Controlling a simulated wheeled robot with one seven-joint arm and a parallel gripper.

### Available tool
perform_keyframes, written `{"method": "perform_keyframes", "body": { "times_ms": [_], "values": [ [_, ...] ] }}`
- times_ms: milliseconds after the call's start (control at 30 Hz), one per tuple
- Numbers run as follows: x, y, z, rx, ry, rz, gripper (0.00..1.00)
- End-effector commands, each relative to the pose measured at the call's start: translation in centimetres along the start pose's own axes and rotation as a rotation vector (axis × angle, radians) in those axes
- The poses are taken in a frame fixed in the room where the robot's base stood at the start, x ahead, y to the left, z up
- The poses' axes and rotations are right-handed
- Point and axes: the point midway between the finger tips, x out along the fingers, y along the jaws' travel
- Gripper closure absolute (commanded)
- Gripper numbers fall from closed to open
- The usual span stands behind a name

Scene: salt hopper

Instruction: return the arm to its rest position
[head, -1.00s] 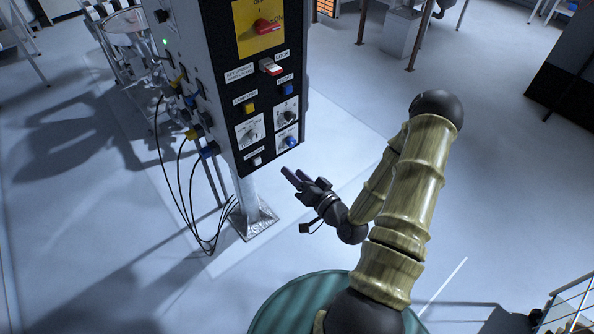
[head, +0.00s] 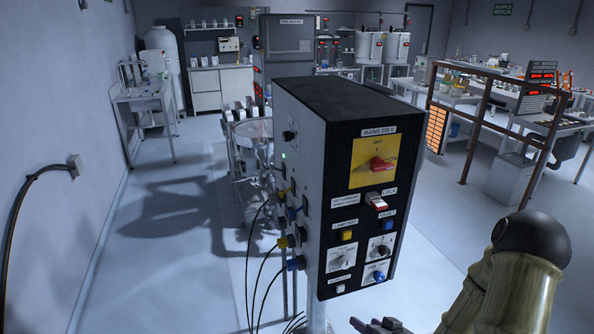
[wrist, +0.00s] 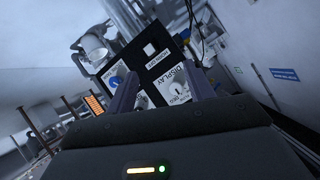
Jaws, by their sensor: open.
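My gripper (head: 372,325) shows only in part at the bottom edge of the head view, just below the control box (head: 294,108). The control box's black panel (wrist: 146,58) lies beyond the fingers, tilted in that view. I cannot tell the exact gap between fingertips and panel.
Black cables (head: 262,255) hang from the box's left side. A brown-framed stand (head: 490,95) and benches are at the right and back. A white table (head: 143,105) stands at the left wall.

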Motion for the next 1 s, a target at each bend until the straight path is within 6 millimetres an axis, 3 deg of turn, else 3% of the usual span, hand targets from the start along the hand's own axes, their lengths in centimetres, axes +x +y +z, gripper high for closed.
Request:
{"method": "perform_keyframes", "body": {
  "times_ms": [233,467,800,1000],
  "values": [
    [-1.6,-0.2,-0.6,-0.173,-0.270,0.192,0.47],
    [-5.3,-1.8,-1.9,-0.225,-0.455,0.357,0.47],
    [-12.5,-7.9,-2.5,-0.149,-0.658,0.469,0.47],
    [-14.9,-10.4,-2.0,-0.098,-0.723,0.462,0.47]
  ]
}}
